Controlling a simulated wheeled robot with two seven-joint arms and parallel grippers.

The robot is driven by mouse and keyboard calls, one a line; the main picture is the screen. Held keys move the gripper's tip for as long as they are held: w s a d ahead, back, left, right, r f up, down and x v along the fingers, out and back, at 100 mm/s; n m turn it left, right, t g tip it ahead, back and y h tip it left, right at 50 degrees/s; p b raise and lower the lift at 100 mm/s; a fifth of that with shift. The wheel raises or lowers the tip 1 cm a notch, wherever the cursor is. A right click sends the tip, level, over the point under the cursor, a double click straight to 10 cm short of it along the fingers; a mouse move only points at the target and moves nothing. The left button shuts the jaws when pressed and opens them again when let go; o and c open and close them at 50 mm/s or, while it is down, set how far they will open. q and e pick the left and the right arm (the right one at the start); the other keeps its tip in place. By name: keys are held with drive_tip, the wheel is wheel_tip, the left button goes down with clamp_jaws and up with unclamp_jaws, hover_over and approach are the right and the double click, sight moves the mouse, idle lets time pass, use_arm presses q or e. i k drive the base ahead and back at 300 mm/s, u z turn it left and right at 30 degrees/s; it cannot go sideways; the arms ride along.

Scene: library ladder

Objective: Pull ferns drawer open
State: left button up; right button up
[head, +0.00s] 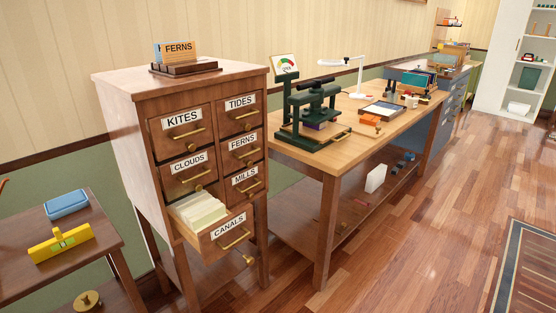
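The ferns drawer (243,151) is in the right column of the wooden card cabinet (125,135), between the TIDES and MILLS drawers. It has a white FERNS label, a brass bar handle (248,153) and a small brass knob below. It looks shut, flush with its neighbours. A FERNS card (180,49) stands in a dark wooden holder (186,68) on top of the cabinet. Neither of my grippers is in view.
The canals drawer (229,241), low on the cabinet, is pulled out with pale cards (198,211) inside. A workbench (290,157) with a green press (313,110) stands at right. A side table (105,240) stands at left. Floor in front is clear.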

sight(249, 145)
drive_tip(key=z, duration=0.75)
drive_tip(key=i, duration=0.75)
drive_tip(key=u, duration=1.2)
